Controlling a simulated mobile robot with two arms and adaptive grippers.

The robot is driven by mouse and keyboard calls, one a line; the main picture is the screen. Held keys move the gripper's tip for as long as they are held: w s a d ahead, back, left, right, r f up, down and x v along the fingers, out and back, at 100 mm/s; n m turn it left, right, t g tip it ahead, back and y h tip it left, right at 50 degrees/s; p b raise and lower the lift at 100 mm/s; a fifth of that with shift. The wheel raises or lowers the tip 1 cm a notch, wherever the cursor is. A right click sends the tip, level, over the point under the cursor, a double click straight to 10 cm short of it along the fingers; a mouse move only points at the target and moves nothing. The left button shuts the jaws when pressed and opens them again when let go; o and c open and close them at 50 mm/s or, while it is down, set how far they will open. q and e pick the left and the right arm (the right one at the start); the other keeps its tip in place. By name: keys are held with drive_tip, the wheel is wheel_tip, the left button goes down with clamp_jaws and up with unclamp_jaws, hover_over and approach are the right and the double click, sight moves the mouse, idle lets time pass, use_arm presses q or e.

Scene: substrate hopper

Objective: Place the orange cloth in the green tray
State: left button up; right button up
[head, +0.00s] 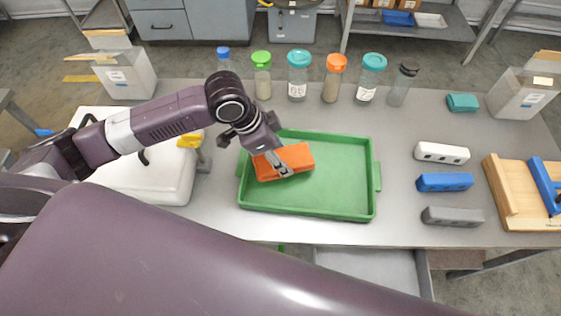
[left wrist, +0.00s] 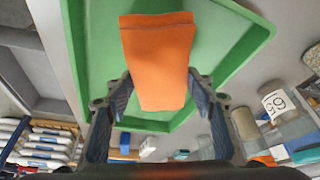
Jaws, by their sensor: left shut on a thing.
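The orange cloth (head: 300,155), a folded rectangular block, is held over the left back part of the green tray (head: 335,185). My left gripper (head: 280,163) is shut on the cloth from above. In the left wrist view the cloth (left wrist: 158,60) sits between the two fingers of my left gripper (left wrist: 160,88), with the green tray (left wrist: 235,60) behind it. I cannot tell whether the cloth touches the tray floor. The rest of the tray is empty. My right gripper is in neither view.
Several lidded bottles (head: 298,75) line the back of the grey table (head: 400,150). White (head: 442,153), blue (head: 445,182) and grey (head: 452,216) blocks lie right of the tray. A white hopper-like container (head: 150,180) stands left. A wooden fixture (head: 510,195) is far right.

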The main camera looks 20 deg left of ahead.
use_arm(q)
drive_tip(key=shift+f, duration=1.85)
drive_tip(key=shift+f, duration=0.1)
drive_tip(key=o, duration=1.1)
drive_tip(key=v, duration=1.2)
